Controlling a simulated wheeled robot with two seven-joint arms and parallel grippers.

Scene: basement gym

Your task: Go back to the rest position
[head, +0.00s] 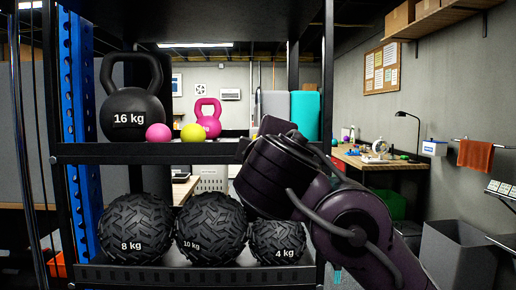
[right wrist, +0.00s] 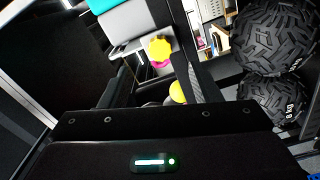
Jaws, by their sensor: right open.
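My right arm comes in from the lower right of the head view and its dark wrist covers the right part of the shelf rack (head: 200,153). Its fingers are hidden there behind the wrist. In the right wrist view my right gripper (right wrist: 152,78) is open, with its two fingers apart. A yellow ball (right wrist: 178,92) and a yellow star-shaped thing with pink behind it (right wrist: 158,48) show beyond the gap between the fingers. I see nothing held. My left gripper is not in view.
Three black textured balls, including the 8 kg one (head: 136,228), sit on the lower shelf. A grey bin (head: 455,255) stands right.

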